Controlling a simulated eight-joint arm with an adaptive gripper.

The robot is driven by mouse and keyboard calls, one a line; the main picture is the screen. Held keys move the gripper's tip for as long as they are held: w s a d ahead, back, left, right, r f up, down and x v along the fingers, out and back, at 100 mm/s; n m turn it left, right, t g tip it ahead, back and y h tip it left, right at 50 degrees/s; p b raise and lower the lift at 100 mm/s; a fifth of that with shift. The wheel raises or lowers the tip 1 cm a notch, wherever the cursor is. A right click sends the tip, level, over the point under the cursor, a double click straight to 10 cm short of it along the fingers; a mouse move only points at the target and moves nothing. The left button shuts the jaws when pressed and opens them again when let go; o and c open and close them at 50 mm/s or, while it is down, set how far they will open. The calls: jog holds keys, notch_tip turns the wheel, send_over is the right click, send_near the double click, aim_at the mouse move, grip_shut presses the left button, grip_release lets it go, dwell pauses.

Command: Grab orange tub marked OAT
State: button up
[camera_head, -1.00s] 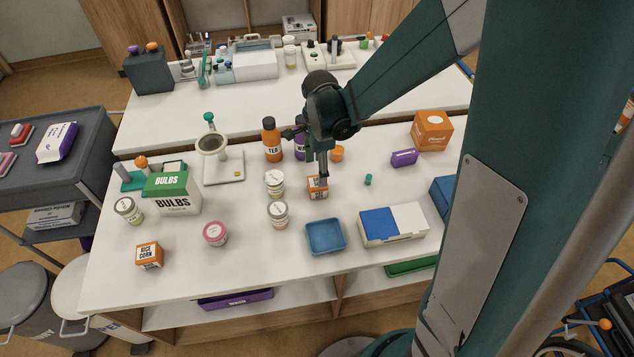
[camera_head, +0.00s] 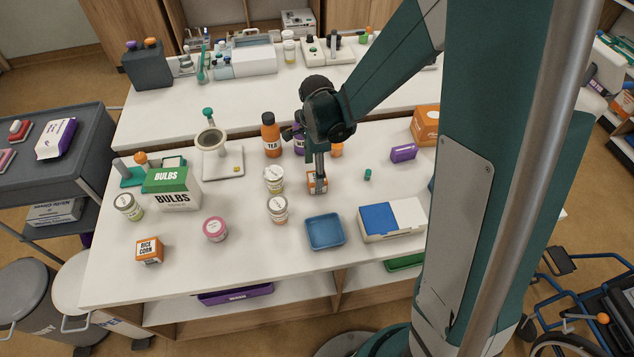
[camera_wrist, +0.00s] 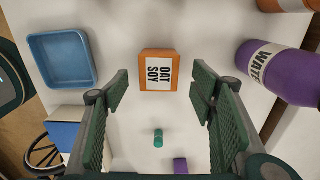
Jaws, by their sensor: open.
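The orange tub marked OAT SOY (camera_wrist: 158,70) stands on the white table. In the wrist view it is at the upper middle, with its white label facing the camera. In the head view the tub (camera_head: 317,184) is partly hidden by my gripper. My gripper (camera_wrist: 160,88) is open, its two green fingers at either side of the view and nothing held between them. In the head view my gripper (camera_head: 319,172) points down over the tub. I cannot tell whether a finger touches it.
A blue tray (camera_head: 325,231) stands in front of the tub. Two pale jars (camera_head: 274,180) (camera_head: 278,209) stand close on its left. An orange TEA bottle (camera_head: 271,135) and a purple bottle (camera_wrist: 276,72) stand behind. A small green piece (camera_head: 367,174) lies to the right.

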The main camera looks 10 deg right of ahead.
jog(key=shift+f, duration=0.2)
jog(key=shift+f, duration=0.1)
jog(key=shift+s+f+b, duration=0.1)
jog(key=shift+f+b, duration=0.25)
jog(key=shift+f, duration=2.15)
jog(key=c, duration=1.1)
jog(key=shift+r, duration=0.1)
jog(key=shift+r+p, duration=0.6)
jog(key=shift+r, duration=4.3)
